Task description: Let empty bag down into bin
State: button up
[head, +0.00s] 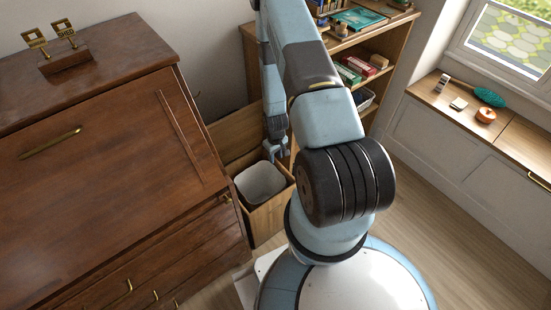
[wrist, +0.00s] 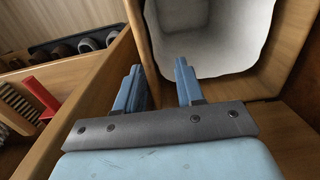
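The wooden bin (head: 268,217) stands on the floor between the brown cabinet and the shelves, and its rim also shows in the wrist view (wrist: 292,45). A pale, thin-walled lining that looks like the empty bag (head: 260,182) sits inside the bin, its mouth open; in the wrist view (wrist: 232,62) its pale inside shows. My gripper (head: 277,153) is at the bin's back edge, beside the bag's mouth. In the wrist view my gripper's two blue fingers (wrist: 160,82) stand apart with nothing seen between them. The right finger overlaps the bag's edge; I cannot tell whether they touch.
A brown cabinet (head: 100,180) stands close on the left. A shelf unit (head: 390,45) with books and boxes stands behind my arm. A red brush (wrist: 42,97) and dark shoes (wrist: 75,48) lie left of my gripper. Open floor (head: 455,235) is at right.

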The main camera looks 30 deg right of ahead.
notch_tip(320, 180, up, 12)
jog(key=shift+f, duration=0.15)
dwell(0.4)
jog(key=shift+w, duration=0.1)
